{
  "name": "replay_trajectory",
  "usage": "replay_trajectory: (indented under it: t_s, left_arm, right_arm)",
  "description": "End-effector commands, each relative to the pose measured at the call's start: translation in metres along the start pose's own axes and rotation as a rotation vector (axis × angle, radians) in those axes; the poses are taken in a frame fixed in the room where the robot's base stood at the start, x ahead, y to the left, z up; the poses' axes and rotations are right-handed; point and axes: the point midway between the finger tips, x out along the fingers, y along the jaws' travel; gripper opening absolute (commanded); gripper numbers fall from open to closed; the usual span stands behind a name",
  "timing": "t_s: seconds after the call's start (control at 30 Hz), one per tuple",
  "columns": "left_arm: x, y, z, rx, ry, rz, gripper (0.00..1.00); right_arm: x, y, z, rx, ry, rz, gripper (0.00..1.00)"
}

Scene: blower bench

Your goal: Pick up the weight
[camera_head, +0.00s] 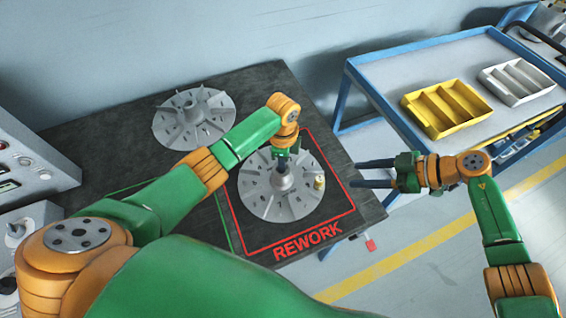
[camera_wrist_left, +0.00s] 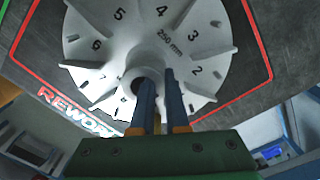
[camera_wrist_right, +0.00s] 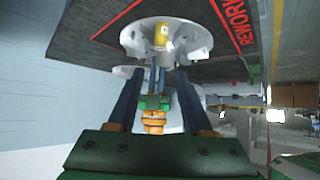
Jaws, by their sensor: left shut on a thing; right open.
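The weight (camera_head: 319,182) is a small brass-yellow cylinder on the right side of the grey bladed wheel (camera_head: 262,196), inside the red REWORK outline. It also shows in the right wrist view (camera_wrist_right: 161,36), on the wheel near the top. My left gripper (camera_head: 283,168) points down at the wheel's centre and is shut on its hub; its fingers also show in the left wrist view (camera_wrist_left: 154,76). My right gripper (camera_head: 357,174) is open and empty, to the right of the weight at the bench edge, fingers pointing left.
A second bladed wheel (camera_head: 165,128) lies at the back left of the dark bench (camera_head: 262,88). A blue-framed cart (camera_head: 385,75) at the right bears a yellow divided tray (camera_head: 428,124) and a white one (camera_head: 545,85). Grey instruments (camera_head: 30,160) stand at the left.

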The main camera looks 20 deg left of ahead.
Motion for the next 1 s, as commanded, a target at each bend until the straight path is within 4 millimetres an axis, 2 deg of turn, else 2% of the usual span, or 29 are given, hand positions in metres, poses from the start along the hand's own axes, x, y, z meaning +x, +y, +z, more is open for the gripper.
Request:
replay_trajectory:
  t_s: [0.07,0.13,0.17,0.27,0.3,0.4,0.47,0.5,0.57,0.67,0.77,0.8,0.9,1.0]
  left_arm:
    - [0.002,0.002,0.0,0.0,-0.002,0.007,0.0]
    - [0.002,0.002,0.0,0.0,-0.002,0.008,0.0]
    - [0.002,0.002,0.0,0.0,-0.002,0.008,0.0]
    - [0.003,0.002,0.0,0.0,-0.002,0.008,0.0]
    - [0.003,0.003,0.0,0.0,-0.002,0.009,0.0]
    - [0.003,0.003,0.0,0.0,-0.002,0.009,0.0]
    - [0.003,0.003,0.0,0.0,-0.002,0.009,0.0]
    - [0.003,0.003,0.001,0.0,-0.002,0.009,0.0]
    - [0.003,0.003,0.001,0.0,-0.002,0.01,0.0]
    - [0.003,0.003,0.001,0.0,-0.003,0.01,0.0]
    - [0.003,0.003,0.001,0.0,-0.003,0.01,0.0]
    - [0.003,0.003,0.001,0.0,-0.003,0.01,0.0]
    - [0.003,0.003,0.001,0.0,-0.003,0.011,0.0]
    - [0.003,0.003,0.001,0.0,-0.003,0.011,0.0]
  right_arm:
    - [0.001,0.001,-0.002,-0.004,0.007,0.005,0.47]
    - [0.003,0.009,-0.016,-0.037,0.06,0.047,0.47]
    - [0.005,0.016,-0.029,-0.063,0.104,0.084,0.47]
    - [-0.001,0.051,-0.096,-0.166,0.337,0.307,0.47]
    - [-0.011,0.068,-0.126,-0.19,0.441,0.431,0.47]
    - [-0.05,0.108,-0.177,-0.147,0.634,0.758,0.47]
    - [-0.072,0.128,-0.185,-0.052,0.681,0.933,0.47]
    - [-0.082,0.139,-0.182,0.033,0.678,1.031,0.47]
    - [-0.088,0.15,-0.168,0.181,0.629,1.14,0.47]
    - [-0.069,0.149,-0.128,0.442,0.427,1.193,0.47]
    - [-0.026,0.115,-0.09,0.63,0.139,1.076,0.47]
    - [-0.008,0.094,-0.078,0.672,0.024,0.996,0.47]
    - [0.024,0.037,-0.06,0.697,-0.221,0.777,0.47]
    - [0.039,-0.008,-0.052,0.667,-0.381,0.597,0.47]
